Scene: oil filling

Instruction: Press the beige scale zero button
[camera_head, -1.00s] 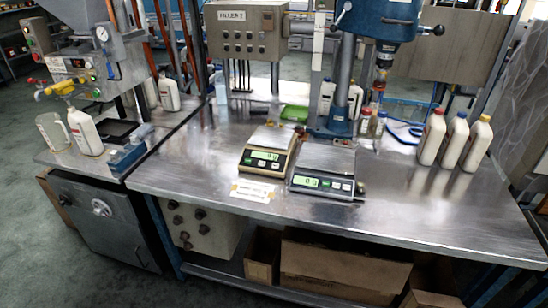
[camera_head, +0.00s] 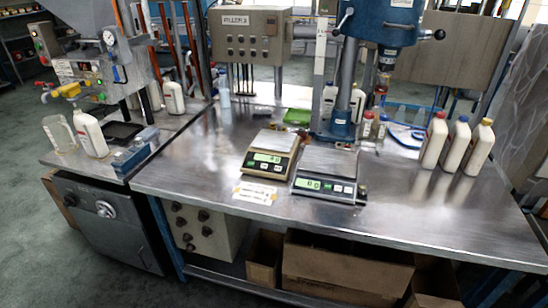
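The beige scale (camera_head: 270,155) stands on the metal workbench, left of a grey scale (camera_head: 327,173). Its front panel has a lit green display and small light buttons (camera_head: 281,168) to the right of the display; their labels are too small to read. The grey scale also has a lit green display and light buttons. Nothing clearly rests on either pan. Neither of my grippers is in view.
A paper label (camera_head: 255,193) lies in front of the scales. White bottles (camera_head: 457,147) with red, blue and yellow caps stand at the right. A blue drill-like press (camera_head: 383,22) stands behind. The bench (camera_head: 400,215) front is clear.

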